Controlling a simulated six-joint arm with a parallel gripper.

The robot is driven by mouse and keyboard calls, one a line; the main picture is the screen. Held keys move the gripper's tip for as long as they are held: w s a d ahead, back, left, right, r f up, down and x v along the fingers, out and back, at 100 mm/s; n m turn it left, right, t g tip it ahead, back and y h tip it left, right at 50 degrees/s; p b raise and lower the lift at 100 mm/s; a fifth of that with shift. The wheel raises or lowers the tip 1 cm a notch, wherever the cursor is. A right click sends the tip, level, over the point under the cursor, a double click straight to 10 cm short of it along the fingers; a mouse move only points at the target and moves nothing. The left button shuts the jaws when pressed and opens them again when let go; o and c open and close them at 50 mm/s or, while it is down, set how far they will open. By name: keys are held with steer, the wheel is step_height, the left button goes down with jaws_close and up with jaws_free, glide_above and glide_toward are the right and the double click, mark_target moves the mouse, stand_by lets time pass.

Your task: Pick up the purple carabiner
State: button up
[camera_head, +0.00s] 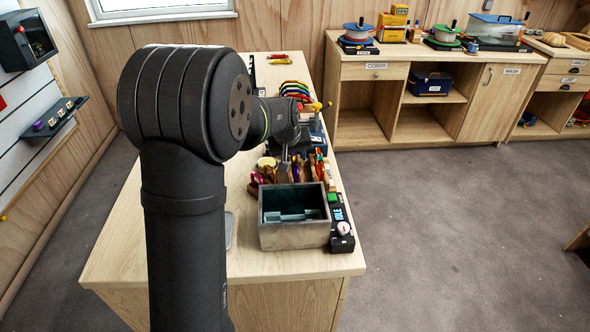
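A small purple carabiner (296,172) appears to stand in a row of coloured gear just behind the grey metal box. Its outline is small and partly crowded by orange, red and brown pieces. A pink-magenta piece (257,178) lies at the left end of that row. My arm reaches over the bench from the left. My gripper (284,163) points down over the row, close to the purple carabiner and slightly left of it. It is too small and dark to tell whether its fingers are apart or touch anything.
The open grey box (295,238) stands in front of the row, with a black device (341,228) on its right. Several coloured curved pieces (294,90) lie farther back on the bench. The bench's front left (125,250) is clear. Cabinets (425,95) stand beyond the floor.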

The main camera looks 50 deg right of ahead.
jaws_close()
steer(key=shift+r, duration=0.1)
stand_by(0.6)
steer(key=shift+r, duration=0.2)
step_height(320, 180, up, 3)
steer(key=shift+r, duration=0.2)
steer(key=s+r, duration=0.7)
steer(key=s, duration=0.4)
steer(key=shift+s, duration=0.35)
steer(key=shift+a, duration=0.15)
